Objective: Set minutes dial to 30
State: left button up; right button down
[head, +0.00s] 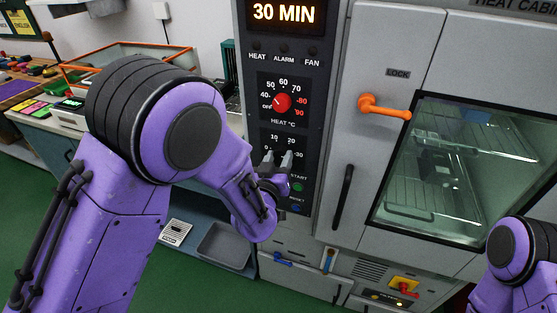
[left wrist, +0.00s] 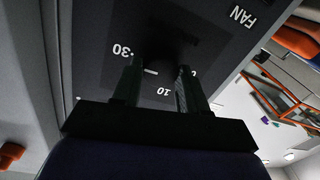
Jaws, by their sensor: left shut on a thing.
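The minutes dial is a dark knob on the black control panel (head: 260,205), below the red heat dial (head: 282,102). Its scale shows 10, 20 and 30 in the head view. My left gripper (head: 277,159) is shut on the minutes dial, one finger on each side, and hides most of it. In the left wrist view the dial (left wrist: 172,48) is a dark shape at the fingertips, seen upside down, with a small white mark near it. The display (head: 284,12) reads 30 MIN. My right gripper is out of view; only part of that arm shows at lower right.
Green and blue buttons (head: 297,208) sit just below the dial. An orange lock handle (head: 384,107) and a glass cabinet door (head: 410,200) stand to the right. A bench with an orange-rimmed box (head: 130,45) is at the left. A grey bin (head: 222,245) is below.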

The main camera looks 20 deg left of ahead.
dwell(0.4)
pick_arm(q)
jog(key=o, duration=1.1)
jog(key=shift+c, duration=0.2)
jog(key=shift+s, duration=0.1)
jog(key=s+b, duration=0.1)
jog(key=s, duration=0.9)
jog(key=shift+s+d+b, duration=0.15)
jog(key=shift+s+b, duration=0.05)
jog(key=shift+b, duration=0.1)
jog(key=shift+f, duration=0.1)
